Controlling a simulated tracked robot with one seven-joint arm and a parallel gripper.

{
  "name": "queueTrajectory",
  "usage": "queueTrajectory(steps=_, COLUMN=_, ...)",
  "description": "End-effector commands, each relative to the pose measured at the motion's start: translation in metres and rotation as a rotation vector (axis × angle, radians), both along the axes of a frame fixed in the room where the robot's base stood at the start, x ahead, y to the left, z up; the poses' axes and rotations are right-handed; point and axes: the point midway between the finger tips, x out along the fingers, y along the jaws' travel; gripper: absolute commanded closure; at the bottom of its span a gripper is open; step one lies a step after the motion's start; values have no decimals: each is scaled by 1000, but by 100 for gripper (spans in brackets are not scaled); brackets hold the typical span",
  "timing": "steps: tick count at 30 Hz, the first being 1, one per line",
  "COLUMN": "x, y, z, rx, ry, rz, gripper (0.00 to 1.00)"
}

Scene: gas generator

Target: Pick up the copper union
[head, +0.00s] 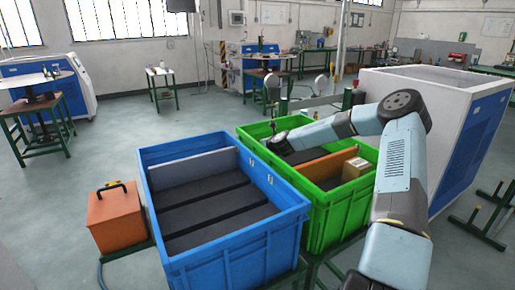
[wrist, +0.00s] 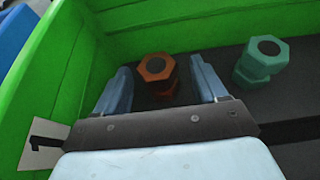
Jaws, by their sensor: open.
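The copper union (wrist: 157,70) is an orange-brown fitting with a hexagonal head and a dark bore. In the wrist view it stands on the dark floor of the green crate (wrist: 125,17), close to the crate wall. My gripper (wrist: 160,85) is open, with one blue finger on each side of the union in the picture. I cannot tell how far down the fingers reach beside it. Its lower part is partly hidden by the gripper. In the head view my gripper (head: 280,143) reaches into the green crate (head: 330,222), and the union is not visible there.
A green union (wrist: 261,62) stands right of the copper one. The green crate also holds a cardboard box (head: 355,168) and an orange divider (head: 325,164). A blue crate (head: 225,255) stands left of it, beside an orange box (head: 116,218). A white tag (wrist: 43,145) is on the crate wall.

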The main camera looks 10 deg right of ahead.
Motion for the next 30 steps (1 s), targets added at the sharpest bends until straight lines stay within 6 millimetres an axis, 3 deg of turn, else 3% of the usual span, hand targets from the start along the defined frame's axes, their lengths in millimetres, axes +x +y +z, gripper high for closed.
queueTrajectory(steps=7, x=24, y=10, z=-11, rx=0, ry=0, rz=1, gripper=29)
queueTrajectory(steps=17, x=27, y=11, z=-13, rx=1, ry=0, rz=0, gripper=30)
queueTrajectory(steps=30, x=27, y=11, z=-13, rx=1, ry=0, rz=0, gripper=72)
